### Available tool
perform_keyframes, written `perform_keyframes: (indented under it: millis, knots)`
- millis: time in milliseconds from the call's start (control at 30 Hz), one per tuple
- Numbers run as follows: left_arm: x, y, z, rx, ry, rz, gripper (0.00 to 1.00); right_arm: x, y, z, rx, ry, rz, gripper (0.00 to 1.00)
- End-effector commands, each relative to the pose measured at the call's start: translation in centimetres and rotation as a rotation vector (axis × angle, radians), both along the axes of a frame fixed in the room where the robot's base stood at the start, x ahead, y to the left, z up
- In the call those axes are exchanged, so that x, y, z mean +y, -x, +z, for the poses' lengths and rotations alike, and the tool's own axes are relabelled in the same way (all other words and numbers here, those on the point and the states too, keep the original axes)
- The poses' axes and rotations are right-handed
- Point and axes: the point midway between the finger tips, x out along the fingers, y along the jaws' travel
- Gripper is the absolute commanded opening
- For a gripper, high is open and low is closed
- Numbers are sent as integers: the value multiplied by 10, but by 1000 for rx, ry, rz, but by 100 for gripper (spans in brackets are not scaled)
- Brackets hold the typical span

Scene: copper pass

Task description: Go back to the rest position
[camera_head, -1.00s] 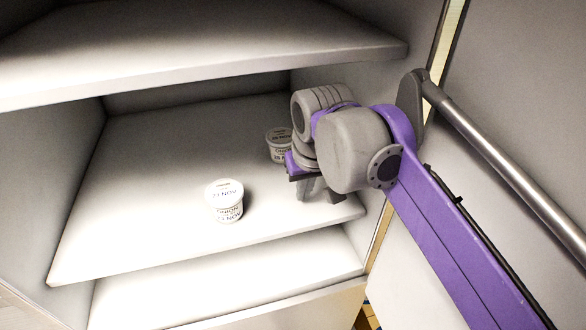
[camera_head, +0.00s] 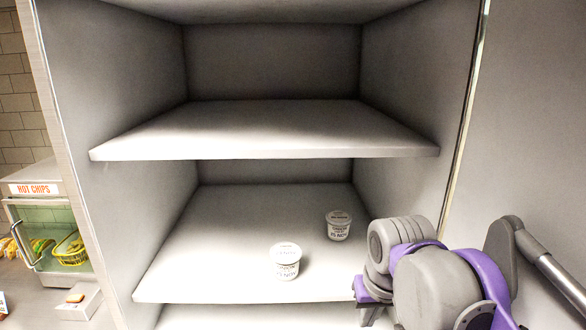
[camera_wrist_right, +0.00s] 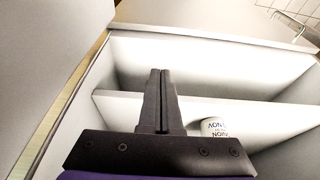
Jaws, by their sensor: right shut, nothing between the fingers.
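My right gripper shows in the right wrist view (camera_wrist_right: 161,100) with its two dark fingers together and nothing between them. In the head view my right arm's purple and grey wrist is at the lower right, in front of the cabinet's right side, and its fingertips are cut off or hidden. Two white tubs with dark print stand upright on the middle shelf (camera_head: 215,240): one nearer the front (camera_head: 285,262), one farther back to the right (camera_head: 339,226). One tub shows in the right wrist view (camera_wrist_right: 214,127), apart from the fingers. My left gripper is not in view.
An upper shelf (camera_head: 265,130) of the cabinet is empty. The cabinet's right wall and door edge (camera_head: 462,120) are close to my right arm. At the left stand a "HOT CHIPS" unit (camera_head: 35,190) and a yellow basket (camera_head: 70,250).

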Motion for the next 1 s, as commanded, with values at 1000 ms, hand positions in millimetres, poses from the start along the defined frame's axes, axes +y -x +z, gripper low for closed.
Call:
perform_keyframes:
  millis: [1000]
  knots:
    - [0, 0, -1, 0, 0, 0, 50, -41, 154, -225, -192, -3, -34, 0]
